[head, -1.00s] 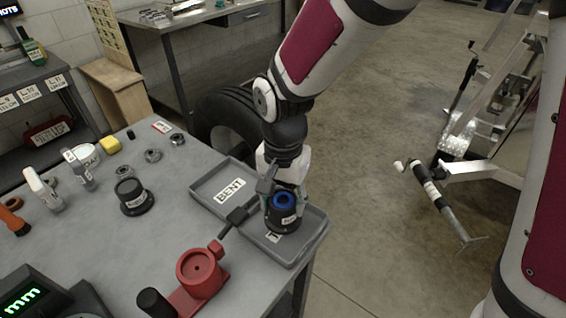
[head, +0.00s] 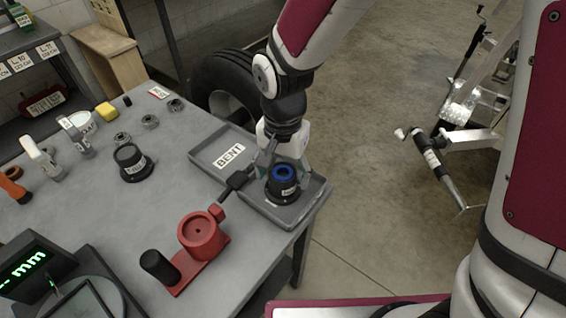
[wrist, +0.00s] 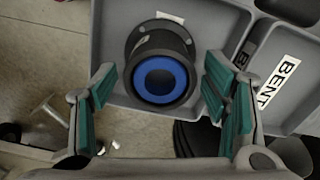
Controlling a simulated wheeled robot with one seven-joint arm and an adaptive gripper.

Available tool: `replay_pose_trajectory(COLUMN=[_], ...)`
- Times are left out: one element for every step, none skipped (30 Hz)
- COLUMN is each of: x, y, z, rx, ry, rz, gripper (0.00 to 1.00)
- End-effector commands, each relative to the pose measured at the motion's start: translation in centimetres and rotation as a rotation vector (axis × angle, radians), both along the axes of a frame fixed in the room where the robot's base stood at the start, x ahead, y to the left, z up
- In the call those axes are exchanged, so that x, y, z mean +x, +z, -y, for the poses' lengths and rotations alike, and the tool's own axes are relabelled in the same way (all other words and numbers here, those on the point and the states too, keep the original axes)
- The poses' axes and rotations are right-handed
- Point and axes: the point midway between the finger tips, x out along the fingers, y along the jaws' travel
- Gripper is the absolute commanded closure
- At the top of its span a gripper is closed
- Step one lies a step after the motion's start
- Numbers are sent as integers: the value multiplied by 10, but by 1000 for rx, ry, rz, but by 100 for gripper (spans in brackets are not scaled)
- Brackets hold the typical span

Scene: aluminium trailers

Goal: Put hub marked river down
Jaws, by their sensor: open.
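A black hub with a blue centre (head: 283,183) stands in the near right compartment of the grey tray (head: 262,217). Its label is too small to read in the head view. The hub (wrist: 160,74) also shows in the wrist view, with its blue end facing the camera. My gripper (head: 283,168) is at the hub from above. In the wrist view my gripper (wrist: 157,95) is open, with one green-padded finger on each side of the hub and a gap visible at both. A second black hub (head: 131,162) with a label stands on the table to the left.
The tray's other compartment carries a BENT label (head: 229,155) and looks empty. A red fixture (head: 201,236) stands close to the tray's left. A digital gauge (head: 30,265) reads "-- mm". Bearings, a yellow block (head: 107,112) and tools lie farther left.

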Motion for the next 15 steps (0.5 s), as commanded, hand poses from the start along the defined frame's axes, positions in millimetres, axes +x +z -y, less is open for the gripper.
replay_pose_trajectory(x=[0, 0, 0, 1, 1, 1, 1, 1, 1, 1, 1, 1, 1, 1, 1], y=[2, 4, 7, 10, 14, 20, 25, 31, 39, 46, 52, 61, 67, 73, 81], z=[0, 0, 0, 0, 0, 0, 0, 0, -1, -1, -1, 0, -1, -1, 0], rx=[1, 1, 1, 1, 2, 2, 2, 2, 2, 3, 3, 3, 3, 3, 2], ry=[0, 0, 0, 0, -1, -1, 0, 0, 0, 0, -1, -1, -1, -1, 0], rz=[1, 1, 3, 3, 4, 5, 4, 5, 5, 6, 6, 6, 6, 6, 5], gripper=[32, 32, 32, 32, 32, 32, 32, 32, 32, 32, 32, 32, 32, 32, 32])
